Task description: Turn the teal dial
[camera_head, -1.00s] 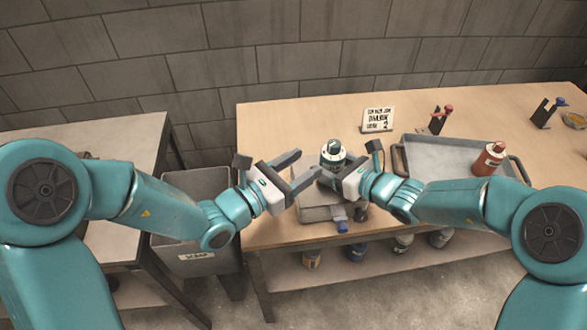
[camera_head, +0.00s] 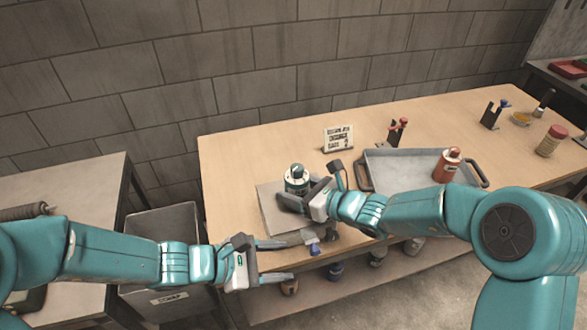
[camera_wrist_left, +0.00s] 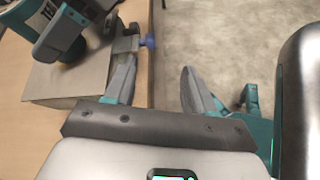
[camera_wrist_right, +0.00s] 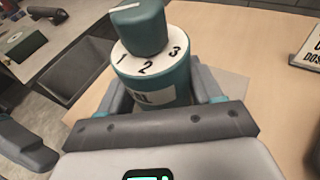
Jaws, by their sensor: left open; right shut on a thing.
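The teal dial unit (camera_head: 296,178) stands on a grey board (camera_head: 270,207) at the left part of the wooden table. In the right wrist view, its teal knob (camera_wrist_right: 138,28) has a white line on top, over a white ring (camera_wrist_right: 148,64) marked 1, 2 and 3. My right gripper (camera_head: 304,196) is shut on the teal body (camera_wrist_right: 168,92) below that ring, one finger on each side. My left gripper (camera_head: 288,260) is open and empty, apart from the dial and near the table's front edge; its fingers also show in the left wrist view (camera_wrist_left: 158,82).
A clamp with a blue knob (camera_head: 314,247) sits at the board's front edge. A small sign (camera_head: 338,138) stands behind the dial. A grey tray (camera_head: 400,172) with a red bottle (camera_head: 447,165) is to the right. A scrap bin (camera_head: 168,232) stands left of the table.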

